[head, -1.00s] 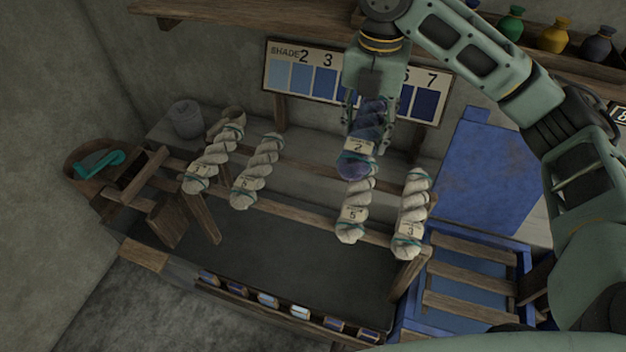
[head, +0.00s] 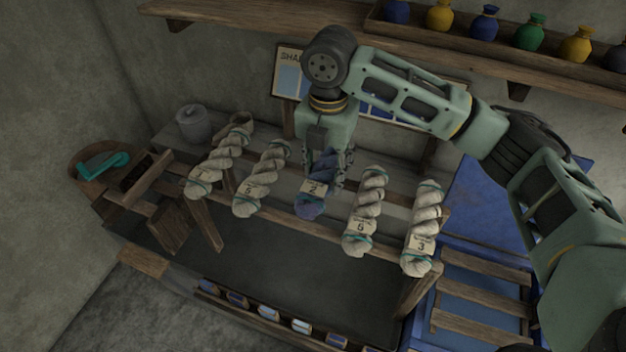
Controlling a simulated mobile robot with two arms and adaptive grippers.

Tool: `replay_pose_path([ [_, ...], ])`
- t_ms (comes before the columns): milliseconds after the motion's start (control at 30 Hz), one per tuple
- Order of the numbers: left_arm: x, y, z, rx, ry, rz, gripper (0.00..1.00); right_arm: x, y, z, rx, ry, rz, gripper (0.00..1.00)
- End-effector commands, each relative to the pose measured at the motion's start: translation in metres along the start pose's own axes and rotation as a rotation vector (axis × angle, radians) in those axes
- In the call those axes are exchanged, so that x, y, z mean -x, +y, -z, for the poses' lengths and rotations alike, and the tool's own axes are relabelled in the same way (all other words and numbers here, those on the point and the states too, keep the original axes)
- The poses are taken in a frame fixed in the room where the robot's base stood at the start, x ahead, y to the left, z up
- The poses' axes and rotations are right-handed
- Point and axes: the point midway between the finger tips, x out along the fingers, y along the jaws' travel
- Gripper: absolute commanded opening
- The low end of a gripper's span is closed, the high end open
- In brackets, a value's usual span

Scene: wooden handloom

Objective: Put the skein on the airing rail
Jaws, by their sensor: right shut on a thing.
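My right gripper (head: 325,165) points down over the middle of the airing rail (head: 285,213). It is shut on a blue-purple skein (head: 311,205) with a tag reading 2. The skein lies across the line of the rail bars, in the gap between two pale skeins; I cannot tell whether it touches the bars. Two pale skeins hang to its left, one (head: 219,162) at the far left and one (head: 262,178) nearer. Two more hang to its right, one tagged 5 (head: 364,212) and one tagged 3 (head: 422,229). My left gripper is not in view.
A shade board (head: 288,75) stands behind, mostly hidden by my arm. A shelf (head: 350,35) with coloured jars runs above. A grey pot (head: 193,124), a basket (head: 90,157) with a teal thing, and a blue slatted crate (head: 480,290) flank the rail.

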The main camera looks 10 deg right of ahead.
Motion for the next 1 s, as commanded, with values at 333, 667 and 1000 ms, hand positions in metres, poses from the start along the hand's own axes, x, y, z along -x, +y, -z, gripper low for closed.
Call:
replay_pose_path([
  [333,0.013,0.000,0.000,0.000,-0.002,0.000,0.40,-0.026,0.023,0.010,-0.001,0.002,0.002,0.14],
  [667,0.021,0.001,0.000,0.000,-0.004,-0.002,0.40,-0.056,0.023,0.009,0.000,-0.001,-0.001,0.14],
  [1000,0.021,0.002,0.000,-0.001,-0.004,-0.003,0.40,-0.058,0.023,0.009,0.000,-0.001,-0.001,0.50],
])
